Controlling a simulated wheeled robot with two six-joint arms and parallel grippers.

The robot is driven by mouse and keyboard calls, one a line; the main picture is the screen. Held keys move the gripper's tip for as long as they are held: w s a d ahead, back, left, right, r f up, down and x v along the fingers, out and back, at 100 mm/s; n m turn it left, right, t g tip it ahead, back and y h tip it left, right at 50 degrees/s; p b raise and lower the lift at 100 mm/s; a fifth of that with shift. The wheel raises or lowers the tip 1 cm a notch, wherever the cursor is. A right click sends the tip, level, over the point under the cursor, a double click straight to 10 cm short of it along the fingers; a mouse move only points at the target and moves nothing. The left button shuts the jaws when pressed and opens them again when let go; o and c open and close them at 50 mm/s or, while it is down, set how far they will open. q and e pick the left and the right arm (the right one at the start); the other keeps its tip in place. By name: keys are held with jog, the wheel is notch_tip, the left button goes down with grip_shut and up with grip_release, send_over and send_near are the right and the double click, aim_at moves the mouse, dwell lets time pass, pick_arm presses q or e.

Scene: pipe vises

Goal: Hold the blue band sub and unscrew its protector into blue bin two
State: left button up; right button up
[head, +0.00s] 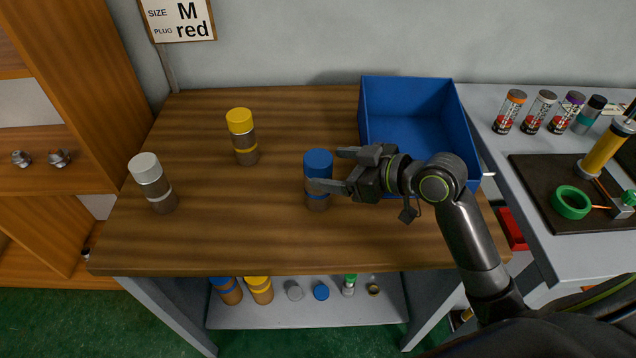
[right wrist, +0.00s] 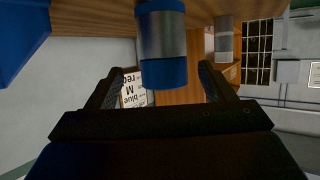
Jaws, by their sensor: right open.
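The blue band sub (head: 318,200) stands upright on the wooden table, a grey-brown cylinder with a blue band and a blue protector (head: 318,162) on top. My right gripper (head: 328,169) is open at the protector's height, its fingers reaching in from the right. In the right wrist view, which is upside down, the protector (right wrist: 164,73) and the sub's metal body (right wrist: 163,38) appear between the two spread fingers, with gaps on both sides. A blue bin (head: 410,130) stands empty at the table's back right; no number shows on it. My left gripper is not in view.
A yellow-capped sub (head: 243,138) and a white-capped sub (head: 153,183) stand to the left on the table. A sign (head: 178,20) hangs behind. A grey side bench (head: 510,165) with several small bottles is at right. The table's front middle is clear.

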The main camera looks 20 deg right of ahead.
aim_at(311, 166)
jog(key=shift+p+x, duration=0.35)
jog(key=shift+x, duration=2.65)
jog(key=shift+s+a, duration=0.1)
jog(key=shift+s, duration=0.05)
jog(key=shift+r, duration=0.1)
jog(key=c, duration=1.5)
notch_tip(311, 166, up, 10)
jog(key=shift+r, duration=0.1)
jog(key=m+h, duration=0.1)
jog(key=d+r+m+t+h, duration=0.1)
jog(key=m, duration=0.1)
jog(key=shift+w+d+r+t+h, duration=0.15)
jog(key=shift+w+r+t+h, duration=0.1)
jog(key=shift+t+h, duration=0.15)
jog(key=shift+s+d+r+m+t+h, duration=0.25)
jog(key=shift+s+d+r+m+h, duration=0.15)
jog(key=shift+d+m+h, duration=0.45)
jog(key=shift+s+d+r+m+t+h, duration=0.2)
jog(key=shift+s+d+r+m+h, duration=0.25)
jog(key=shift+m+h, duration=0.55)
jog(key=shift+s+d+r+m+t+h, duration=0.3)
jog(key=shift+d+m+h, duration=0.45)
jog(key=shift+h, duration=0.4)
